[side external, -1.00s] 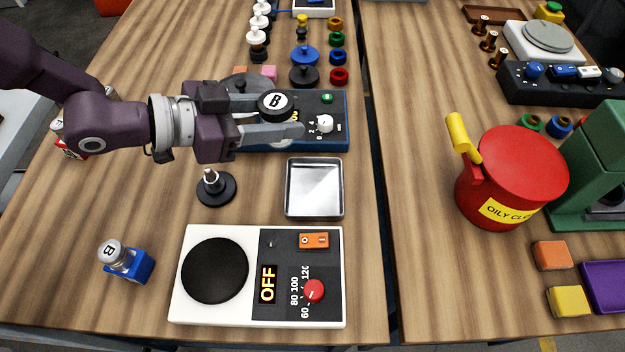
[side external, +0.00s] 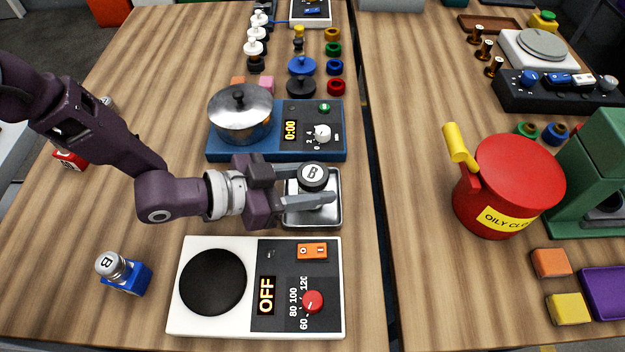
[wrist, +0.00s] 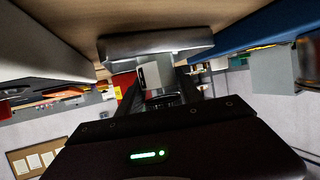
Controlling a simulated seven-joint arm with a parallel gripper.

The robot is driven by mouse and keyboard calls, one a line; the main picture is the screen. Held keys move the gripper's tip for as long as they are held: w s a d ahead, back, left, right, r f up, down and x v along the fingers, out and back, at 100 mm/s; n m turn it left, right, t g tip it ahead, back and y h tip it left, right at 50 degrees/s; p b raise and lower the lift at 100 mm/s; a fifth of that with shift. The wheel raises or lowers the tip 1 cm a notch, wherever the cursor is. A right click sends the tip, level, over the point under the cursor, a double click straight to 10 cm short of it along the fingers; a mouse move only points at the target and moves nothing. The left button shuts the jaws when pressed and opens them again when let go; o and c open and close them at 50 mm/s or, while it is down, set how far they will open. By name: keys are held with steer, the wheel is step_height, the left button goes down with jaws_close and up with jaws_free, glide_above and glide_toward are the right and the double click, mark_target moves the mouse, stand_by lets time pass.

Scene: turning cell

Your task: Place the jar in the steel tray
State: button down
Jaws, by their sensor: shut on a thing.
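The jar (side external: 313,175), with a black lid marked B, is between the fingers of my gripper (side external: 318,192). My gripper is shut on it, low over the steel tray (side external: 311,221). The tray is a shallow square between the blue hotplate and the white hotplate, partly hidden by the fingers and jar. In the wrist view the pale jar (wrist: 150,78) is close against the tray (wrist: 150,43). I cannot tell whether the jar touches the tray floor.
A blue hotplate (side external: 222,148) with a steel pot (side external: 240,115) stands just behind the tray. A white hotplate (side external: 256,325) reading OFF stands just in front. A silver-lidded bottle (side external: 112,265) in a blue holder is at front left. A red can (side external: 505,185) is to the right.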

steer(key=shift+f, duration=0.15)
steer(key=c, duration=0.8)
jaws_free()
steer(key=shift+r, duration=0.2)
steer(key=v, duration=1.2)
